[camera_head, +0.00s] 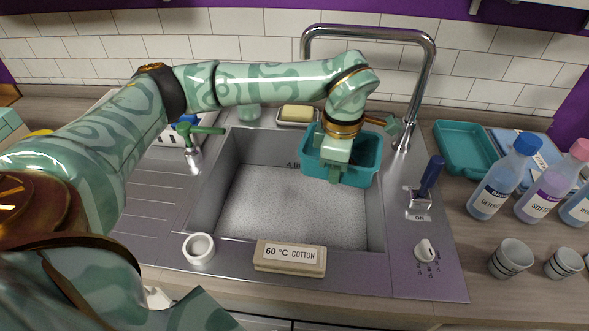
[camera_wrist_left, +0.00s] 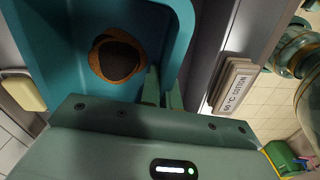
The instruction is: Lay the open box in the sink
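The open box (camera_head: 368,158) is teal, with its open side up, at the back right of the sink (camera_head: 290,205). My left gripper (camera_head: 334,174) reaches down at the box's front wall and is shut on that wall. In the left wrist view the fingers (camera_wrist_left: 161,88) straddle the wall of the box (camera_wrist_left: 182,25). A brown round patch or item (camera_wrist_left: 117,60) shows inside the box there. I cannot tell whether the box touches the sink floor. The sink floor to its left and front is bare. My right gripper is not in view.
A tall chrome tap (camera_head: 425,75) stands behind the box. A yellow sponge (camera_head: 297,114) lies on the back rim. A "60 °C COTTON" block (camera_head: 290,258) and a white cup (camera_head: 199,248) sit at the front rim. Bottles (camera_head: 497,185) and a teal tray (camera_head: 465,148) stand right.

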